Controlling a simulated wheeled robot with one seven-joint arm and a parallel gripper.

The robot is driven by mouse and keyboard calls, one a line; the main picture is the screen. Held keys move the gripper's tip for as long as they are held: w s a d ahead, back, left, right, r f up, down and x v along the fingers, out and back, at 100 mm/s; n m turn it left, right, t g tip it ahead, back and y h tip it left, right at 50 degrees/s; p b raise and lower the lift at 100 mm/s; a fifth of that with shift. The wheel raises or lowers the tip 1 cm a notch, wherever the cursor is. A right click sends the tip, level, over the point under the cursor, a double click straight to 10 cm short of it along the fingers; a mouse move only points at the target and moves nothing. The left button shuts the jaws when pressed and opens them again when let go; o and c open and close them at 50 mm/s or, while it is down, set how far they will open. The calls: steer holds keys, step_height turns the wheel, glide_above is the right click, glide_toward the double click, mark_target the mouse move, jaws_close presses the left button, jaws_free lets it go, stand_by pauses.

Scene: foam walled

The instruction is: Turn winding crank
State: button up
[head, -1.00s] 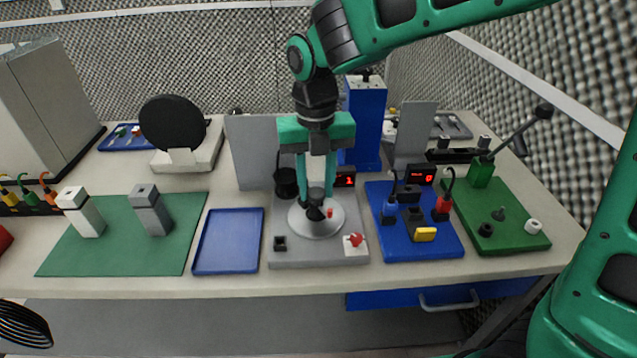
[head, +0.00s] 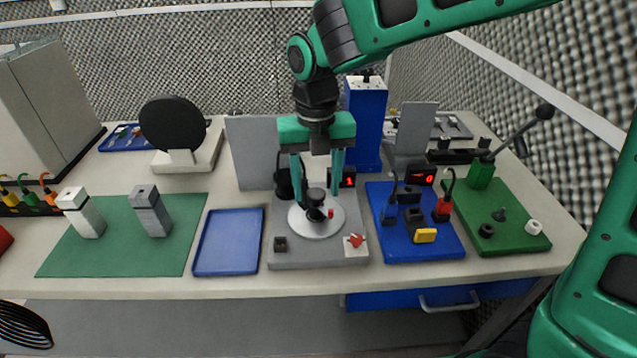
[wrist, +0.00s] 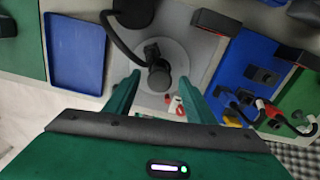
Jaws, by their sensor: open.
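The winding crank (head: 316,197) is a dark arm and upright knob on a pale round disc (head: 302,225), set on a grey plate (head: 319,260). A small red mark shows beside the knob. My gripper (head: 317,172) is open and points down above the crank, its fingers apart to either side of the knob and their tips higher than it. In the wrist view the dark knob (wrist: 158,79) shows between and ahead of my open fingers (wrist: 160,95). A small red-digit display (head: 347,182) stands behind the disc, partly hidden by a finger.
A blue tray (head: 228,268) lies left of the plate. A blue board with plugs (head: 445,248) and a green board with a tall lever (head: 510,241) lie to the right. A tall blue box (head: 364,120) and a grey panel (head: 249,150) stand behind.

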mark_target(317, 192)
step_height(317, 192, up, 11)
steer(key=shift+f, duration=0.15)
stand_by(0.4)
steer(key=s+d+f+m, duration=0.2)
steer(key=d+m, duration=0.8)
steer(key=d, duration=0.1)
steer(key=s+d+f+m, duration=0.2)
steer(key=d+m, duration=0.8)
steer(key=d, duration=0.2)
steer(key=s+d+f+m, duration=0.3)
steer(key=s+d+m, duration=0.3)
steer(key=m, duration=0.5)
steer(key=s+d+f+m, duration=0.4)
steer(key=s+d+m, duration=0.3)
steer(key=s+m, duration=0.4)
steer(key=shift+s+d+f+m, duration=0.15)
steer(key=shift+d+f+m, duration=0.05)
steer(key=shift+m, duration=0.6)
